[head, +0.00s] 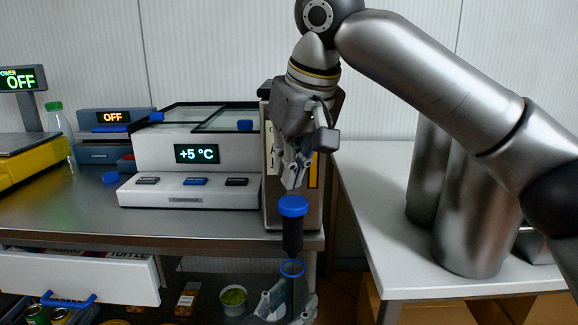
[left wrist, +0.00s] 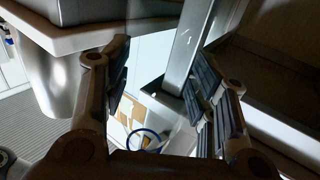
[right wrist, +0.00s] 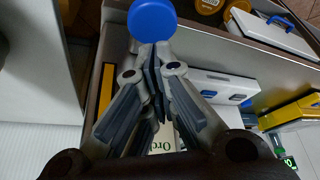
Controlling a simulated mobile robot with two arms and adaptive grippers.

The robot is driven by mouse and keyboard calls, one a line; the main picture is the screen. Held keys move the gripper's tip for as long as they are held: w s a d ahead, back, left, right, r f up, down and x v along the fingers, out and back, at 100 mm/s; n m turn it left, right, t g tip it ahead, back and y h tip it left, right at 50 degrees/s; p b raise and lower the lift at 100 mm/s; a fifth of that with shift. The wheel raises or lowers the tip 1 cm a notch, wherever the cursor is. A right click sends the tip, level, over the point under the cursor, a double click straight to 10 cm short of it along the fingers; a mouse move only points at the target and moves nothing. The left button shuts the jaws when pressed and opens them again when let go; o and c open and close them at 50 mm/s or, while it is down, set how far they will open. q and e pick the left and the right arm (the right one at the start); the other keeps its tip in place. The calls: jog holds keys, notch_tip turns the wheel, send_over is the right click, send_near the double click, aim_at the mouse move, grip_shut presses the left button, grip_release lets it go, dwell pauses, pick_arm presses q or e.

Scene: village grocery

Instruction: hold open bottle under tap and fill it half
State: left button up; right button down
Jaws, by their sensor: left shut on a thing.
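The tap has a round blue top (head: 293,206) and a dark spout (head: 292,238); its top also shows in the right wrist view (right wrist: 152,20). The tap is at the front of a metal dispenser (head: 272,205). An open bottle, seen mainly by its blue neck ring (head: 292,268), is below the spout with a small gap; its body is hard to make out. The ring also shows in the left wrist view (left wrist: 145,140). My left gripper (head: 285,302) is shut on the bottle. My right gripper (head: 291,180) is shut and empty, just above the blue top.
A white cold display (head: 195,155) reading +5 °C stands left of the dispenser on the metal counter (head: 60,215). An open white drawer (head: 80,278) sticks out below. Steel canisters (head: 475,220) stand on the white table (head: 375,210) at the right.

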jog(key=shift+r+p, duration=0.4)
dwell(0.4)
jog(key=shift+f, duration=0.25)
dwell(1.1)
jog(key=shift+f, duration=0.35)
jog(key=shift+f, duration=0.35)
dwell(0.3)
jog(key=shift+f, duration=0.25)
jog(key=shift+f, duration=0.4)
dwell(0.4)
jog(key=shift+f, duration=0.25)
dwell(3.5)
